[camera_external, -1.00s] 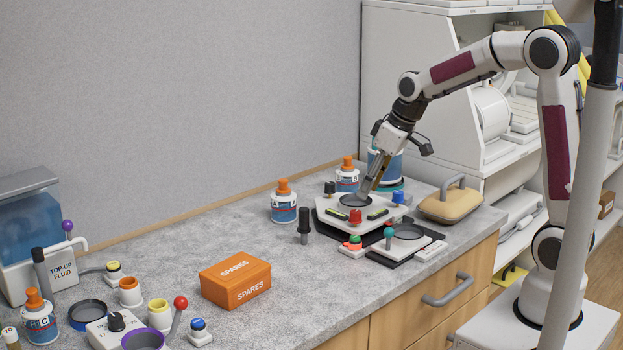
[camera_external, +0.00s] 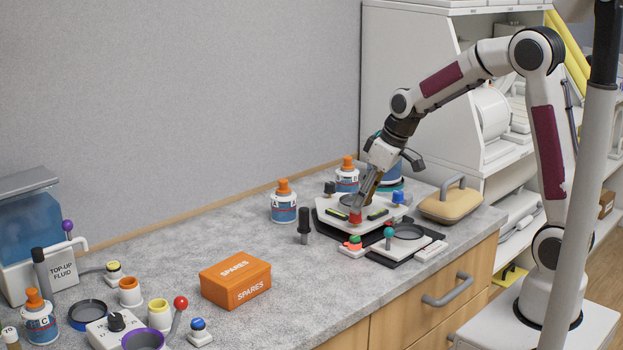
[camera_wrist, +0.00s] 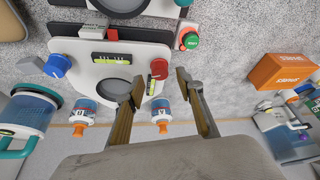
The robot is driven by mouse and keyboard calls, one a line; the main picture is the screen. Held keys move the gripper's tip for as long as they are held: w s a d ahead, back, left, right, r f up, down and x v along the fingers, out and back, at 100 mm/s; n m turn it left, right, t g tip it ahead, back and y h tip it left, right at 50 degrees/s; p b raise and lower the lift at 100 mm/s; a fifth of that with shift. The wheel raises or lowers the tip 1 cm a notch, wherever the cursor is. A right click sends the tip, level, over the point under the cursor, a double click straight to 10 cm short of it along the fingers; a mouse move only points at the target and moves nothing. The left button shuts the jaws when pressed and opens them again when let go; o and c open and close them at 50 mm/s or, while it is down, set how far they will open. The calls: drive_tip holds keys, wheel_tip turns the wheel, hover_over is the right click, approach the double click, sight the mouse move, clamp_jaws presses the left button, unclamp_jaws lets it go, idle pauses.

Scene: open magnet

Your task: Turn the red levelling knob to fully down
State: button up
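The red levelling knob (camera_external: 355,217) stands at the front of a white levelling plate (camera_external: 336,217). In the wrist view the knob (camera_wrist: 158,69) shows between the tips of my two fingers. In the wrist view my gripper (camera_wrist: 160,77) is open, with a finger on each side of the knob. I cannot tell whether either finger touches it. The knob's setting cannot be read.
A blue knob (camera_external: 398,197), a black knob (camera_external: 330,188) and green level vials (camera_external: 377,214) sit on the same plate.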

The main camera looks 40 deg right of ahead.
sight(355, 216)
drive_tip(key=shift+x, duration=1.7)
clamp_jaws()
